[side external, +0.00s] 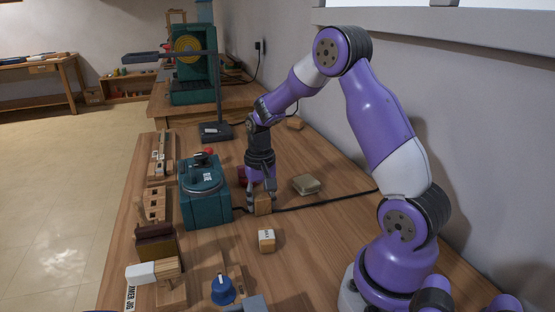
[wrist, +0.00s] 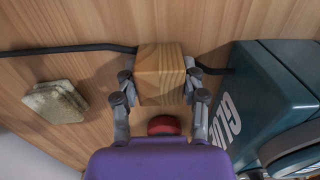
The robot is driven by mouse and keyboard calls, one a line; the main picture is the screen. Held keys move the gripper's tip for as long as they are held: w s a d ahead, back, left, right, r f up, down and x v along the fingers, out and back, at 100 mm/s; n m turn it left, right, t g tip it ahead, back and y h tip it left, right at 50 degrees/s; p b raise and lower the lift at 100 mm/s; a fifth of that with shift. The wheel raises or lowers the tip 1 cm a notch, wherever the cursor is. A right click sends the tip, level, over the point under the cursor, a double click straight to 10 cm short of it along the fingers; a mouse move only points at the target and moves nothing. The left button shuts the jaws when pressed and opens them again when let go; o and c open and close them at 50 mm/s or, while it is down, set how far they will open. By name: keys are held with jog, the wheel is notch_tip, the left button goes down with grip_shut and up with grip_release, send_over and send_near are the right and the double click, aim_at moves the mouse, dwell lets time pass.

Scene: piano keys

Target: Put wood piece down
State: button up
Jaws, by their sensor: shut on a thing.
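A wood piece (wrist: 161,72) is a light wooden block between the two fingers of my gripper (wrist: 161,92) in the wrist view. In the side external view the wood piece (side external: 263,206) shows below my gripper (side external: 262,198), which points down and is shut on it. The block's lower end is at or very near the table top; I cannot tell if it touches. Part of the block is hidden behind the fingers.
A teal machine (side external: 204,190) stands just left of my gripper. A black cable (side external: 318,202) runs across the table beside the block. A beige pad (side external: 306,184) lies to the right. A small labelled block (side external: 267,240) sits nearer the camera. Bare table lies to the right.

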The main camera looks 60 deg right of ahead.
aim_at(261, 195)
jog(key=shift+f, duration=0.15)
jog(key=o, duration=1)
notch_tip(261, 195, up, 12)
jog(key=s+a+r+n+t, duration=0.1)
jog(key=a, duration=0.1)
jog(key=s+a+r+n, duration=0.1)
jog(key=a+r, duration=0.1)
jog(key=a, duration=0.1)
jog(key=s+a+r+n+t, duration=0.1)
jog(key=s+a+r+n, duration=0.1)
jog(key=shift+a+t+h, duration=0.3)
jog(key=shift+o, duration=0.5)
jog(key=s+a+n+t, duration=0.2)
jog(key=s+a+n, duration=0.2)
jog(key=s+a, duration=0.2)
jog(key=shift+n+t, duration=0.3)
jog(key=shift+t, duration=0.1)
jog(key=shift+s+a+f, duration=0.1)
jog(key=shift+s, duration=0.1)
